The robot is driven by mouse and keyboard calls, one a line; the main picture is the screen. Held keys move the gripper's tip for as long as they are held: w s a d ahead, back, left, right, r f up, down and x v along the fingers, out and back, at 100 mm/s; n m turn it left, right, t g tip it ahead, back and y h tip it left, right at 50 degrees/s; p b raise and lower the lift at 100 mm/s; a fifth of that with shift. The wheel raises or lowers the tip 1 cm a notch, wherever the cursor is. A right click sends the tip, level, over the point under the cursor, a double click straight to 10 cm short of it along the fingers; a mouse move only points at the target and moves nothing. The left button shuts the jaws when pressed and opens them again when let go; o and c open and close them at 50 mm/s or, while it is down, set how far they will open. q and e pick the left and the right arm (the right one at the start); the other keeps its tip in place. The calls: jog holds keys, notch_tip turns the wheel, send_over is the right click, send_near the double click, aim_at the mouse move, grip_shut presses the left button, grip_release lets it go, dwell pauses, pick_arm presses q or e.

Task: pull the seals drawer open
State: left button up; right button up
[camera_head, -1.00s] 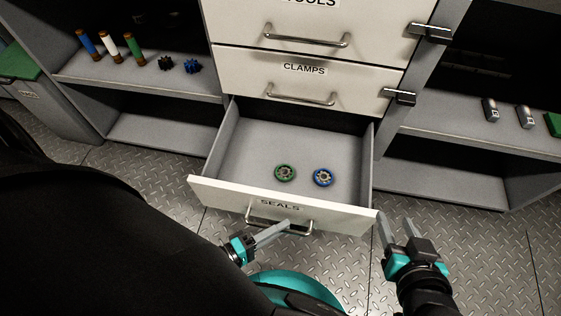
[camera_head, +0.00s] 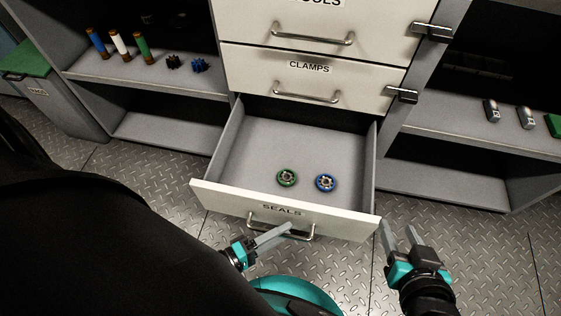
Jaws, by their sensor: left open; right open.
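The seals drawer (camera_head: 225,202) stands pulled out from the bottom of the white cabinet, its floor in plain view. My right gripper (camera_head: 400,234) is open and empty, to the right of the drawer's front right corner.
The clamps drawer (camera_head: 260,72) and the tools drawer (camera_head: 280,22) above are shut. The left shelf (camera_head: 150,68) holds coloured cylinders and two gears. The right shelf (camera_head: 460,130) holds small metal parts and a green block. Metal floor (camera_head: 500,250) is clear at right.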

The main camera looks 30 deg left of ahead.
dwell(0.5)
pick_arm(q)
jog(key=p+v, duration=0.1)
jog(key=v, duration=1.4)
pick_arm(e)
jog(key=s+d+g, duration=0.1)
jog(key=s+d+g+h, duration=0.1)
jog(key=d, duration=0.1)
jog(key=shift+f, duration=0.1)
pick_arm(q)
jog(key=shift+s+a, duration=0.15)
pick_arm(e)
jog(key=shift+s, duration=0.1)
